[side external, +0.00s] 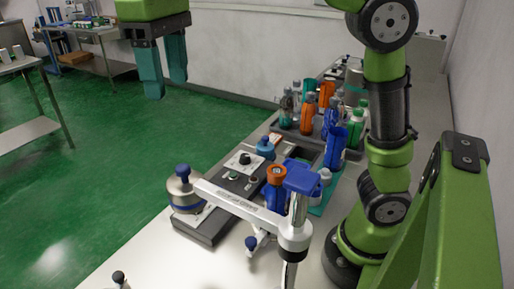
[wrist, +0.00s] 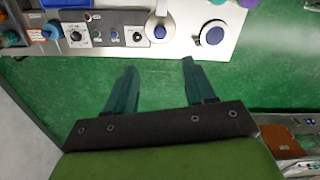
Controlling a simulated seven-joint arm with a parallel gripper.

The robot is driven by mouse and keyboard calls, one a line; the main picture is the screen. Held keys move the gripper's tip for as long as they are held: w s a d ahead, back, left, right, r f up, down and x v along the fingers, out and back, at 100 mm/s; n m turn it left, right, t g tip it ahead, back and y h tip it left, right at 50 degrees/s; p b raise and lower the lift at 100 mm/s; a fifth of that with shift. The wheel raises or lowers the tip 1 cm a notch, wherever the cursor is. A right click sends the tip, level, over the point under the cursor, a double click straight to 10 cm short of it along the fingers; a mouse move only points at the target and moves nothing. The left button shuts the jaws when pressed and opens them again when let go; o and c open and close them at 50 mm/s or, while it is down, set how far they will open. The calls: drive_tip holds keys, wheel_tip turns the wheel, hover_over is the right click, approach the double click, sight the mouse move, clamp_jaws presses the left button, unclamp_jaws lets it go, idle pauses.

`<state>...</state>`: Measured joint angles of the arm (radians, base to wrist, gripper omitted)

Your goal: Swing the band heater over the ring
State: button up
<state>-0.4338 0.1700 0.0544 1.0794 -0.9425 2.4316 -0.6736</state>
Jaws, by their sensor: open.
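A white swing arm (side external: 242,205) with lettering on its side reaches from an upright post (side external: 292,240) toward the left. Its far end is beside a steel round body with a blue knob (side external: 184,188), which sits at the left end of a grey control box. I cannot tell for sure which part is the band heater or the ring. In the wrist view, a round white part with a blue centre (wrist: 213,34) is at the bench edge. My gripper (side external: 166,88) is open, empty and high above the floor side; its fingers show (wrist: 160,66).
The control box (side external: 232,186) has dials and buttons. A tray (side external: 285,126) of several bottles stands farther back. The bench front (side external: 130,250) is mostly clear. Green floor (side external: 90,170) lies left of the bench.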

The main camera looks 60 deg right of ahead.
sight(183, 167)
wheel_tip(183, 167, down, 17)
drive_tip(key=shift+r, duration=0.15)
idle(0.4)
clamp_jaws()
